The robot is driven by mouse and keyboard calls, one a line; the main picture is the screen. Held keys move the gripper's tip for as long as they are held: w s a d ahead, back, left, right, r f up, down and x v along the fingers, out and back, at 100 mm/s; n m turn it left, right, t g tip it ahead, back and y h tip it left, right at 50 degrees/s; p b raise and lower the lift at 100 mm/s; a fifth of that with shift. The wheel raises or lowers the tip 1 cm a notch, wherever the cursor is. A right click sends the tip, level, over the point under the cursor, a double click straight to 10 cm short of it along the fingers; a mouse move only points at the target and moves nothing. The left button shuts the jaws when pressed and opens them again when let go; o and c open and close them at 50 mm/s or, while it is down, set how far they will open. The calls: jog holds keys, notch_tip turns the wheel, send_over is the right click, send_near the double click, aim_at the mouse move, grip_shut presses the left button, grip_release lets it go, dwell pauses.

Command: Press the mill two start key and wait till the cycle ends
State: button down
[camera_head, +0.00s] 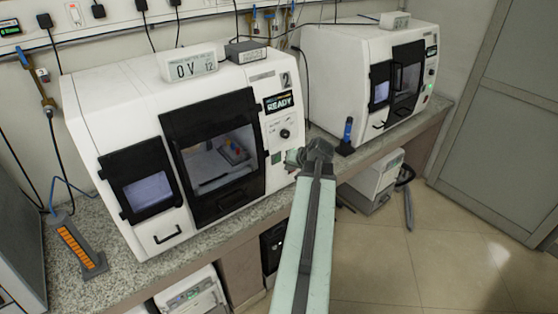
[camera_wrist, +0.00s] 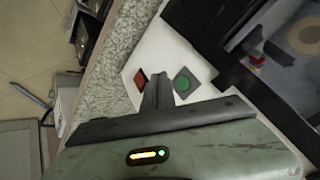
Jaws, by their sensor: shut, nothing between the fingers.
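Mill two (camera_head: 225,95) is the white machine on the left, marked "2", with a small display (camera_head: 278,102) reading "READY". Its green start key (camera_head: 277,157) is low on the front panel, right of the dark door. In the wrist view the green key (camera_wrist: 182,83) lies just right of my fingertips and a red key (camera_wrist: 141,78) just left of them. My gripper (camera_wrist: 157,76) is shut and empty, its tip close to the panel; I cannot tell whether it touches. In the head view my gripper (camera_head: 291,157) is right of the green key and hides the red one.
A second white mill (camera_head: 335,55) stands to the right on the same bench (camera_head: 100,225). A blue bottle-like tool (camera_head: 347,131) stands between the mills. An orange-marked rack (camera_head: 80,250) is at left. Open floor (camera_head: 470,235) lies at right.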

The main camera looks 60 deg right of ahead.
jog(key=shift+w+d+f, duration=0.1)
jog(key=shift+w+d, duration=0.15)
jog(key=shift+w, duration=0.55)
jog(key=shift+w+d, duration=0.25)
jog(key=shift+w, duration=0.55)
jog(key=shift+w, duration=0.1)
dwell(0.7)
jog(key=shift+w+d, duration=0.1)
jog(key=shift+w, duration=0.2)
jog(key=shift+w+d, duration=0.15)
jog(key=shift+w, duration=0.2)
dwell(0.5)
dwell(0.4)
jog(key=shift+s+a, duration=0.3)
jog(key=shift+s, duration=0.45)
jog(key=s, duration=0.1)
jog(key=s+a, duration=0.1)
jog(key=s, duration=0.2)
jog(key=shift+s+a, duration=0.25)
jog(key=shift+s, duration=0.1)
